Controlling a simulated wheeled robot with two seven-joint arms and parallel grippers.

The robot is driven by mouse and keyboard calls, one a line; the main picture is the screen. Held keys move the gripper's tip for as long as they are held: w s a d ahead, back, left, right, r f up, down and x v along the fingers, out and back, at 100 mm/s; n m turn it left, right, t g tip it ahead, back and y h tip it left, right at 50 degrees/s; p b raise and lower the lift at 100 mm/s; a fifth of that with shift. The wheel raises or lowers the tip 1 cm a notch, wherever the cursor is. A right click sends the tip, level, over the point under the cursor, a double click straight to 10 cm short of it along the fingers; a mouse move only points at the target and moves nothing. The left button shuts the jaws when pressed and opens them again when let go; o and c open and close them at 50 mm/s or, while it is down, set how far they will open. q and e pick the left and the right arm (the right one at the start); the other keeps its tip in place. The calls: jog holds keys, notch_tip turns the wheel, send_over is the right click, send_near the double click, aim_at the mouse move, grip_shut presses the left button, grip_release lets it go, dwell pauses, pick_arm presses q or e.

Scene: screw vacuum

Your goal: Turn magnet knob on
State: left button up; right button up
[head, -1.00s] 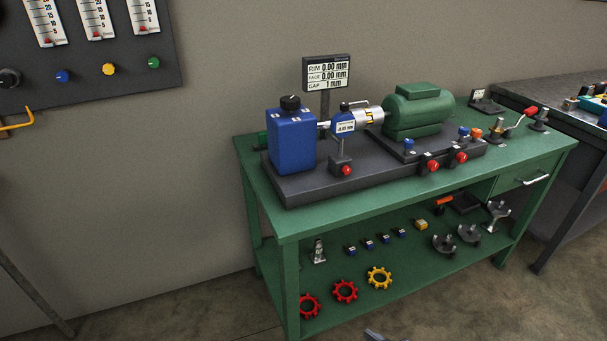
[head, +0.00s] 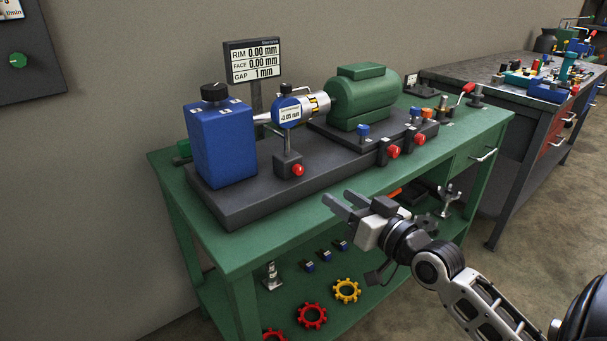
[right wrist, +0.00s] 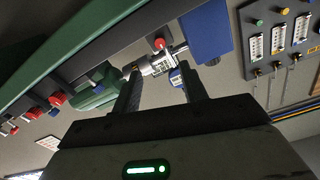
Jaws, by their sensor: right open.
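A dial indicator (head: 289,112) stands on a small dark base with a red knob (head: 298,170), between the blue block and the green motor. Two more red knobs (head: 393,151) (head: 419,139) sit on the front of the dark plate by the motor. No readable label shows which is the magnet knob. My right gripper (head: 342,200) is open and empty, in front of the bench edge, apart from every knob. In the right wrist view its two fingers (right wrist: 159,72) point toward the indicator, whose red knob (right wrist: 159,43) shows just beyond them. My left gripper is out of view.
The blue block (head: 221,145) stands at the left and the green motor (head: 364,98) at the right of the dark plate on the green bench (head: 205,243). A readout (head: 253,62) stands behind. Red and yellow rings lie on the lower shelf. A cluttered second bench (head: 480,70) stands right.

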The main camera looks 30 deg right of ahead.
aim_at(300, 172)
jog(key=w, duration=0.8)
jog(key=w+a, duration=0.1)
jog(key=w, duration=0.3)
grip_shut()
